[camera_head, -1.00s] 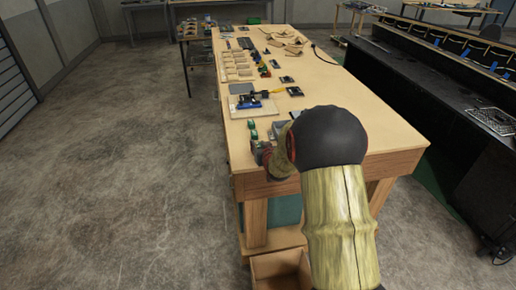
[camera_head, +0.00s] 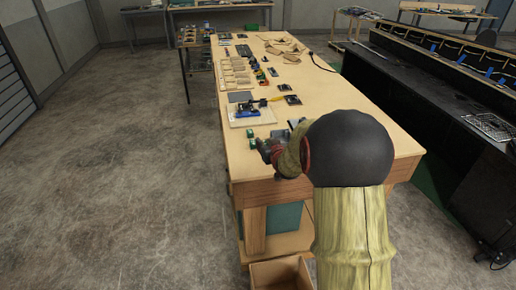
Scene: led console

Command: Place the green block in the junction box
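Two small green blocks (camera_head: 251,137) sit close together on the near left part of the wooden table. My gripper (camera_head: 261,146) is just to the right of them, low over the tabletop. It is small and partly hidden by my own arm, so its fingers and anything between them cannot be made out. A grey box-like thing (camera_head: 279,134) lies right behind my gripper, partly covered by my arm. It may be the junction box, but I cannot tell.
The long wooden table (camera_head: 330,100) carries a board with a blue tool (camera_head: 246,109), wooden trays (camera_head: 236,73) and small dark parts further back. An open wooden box (camera_head: 281,272) stands below the near end. Floor to the left is clear.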

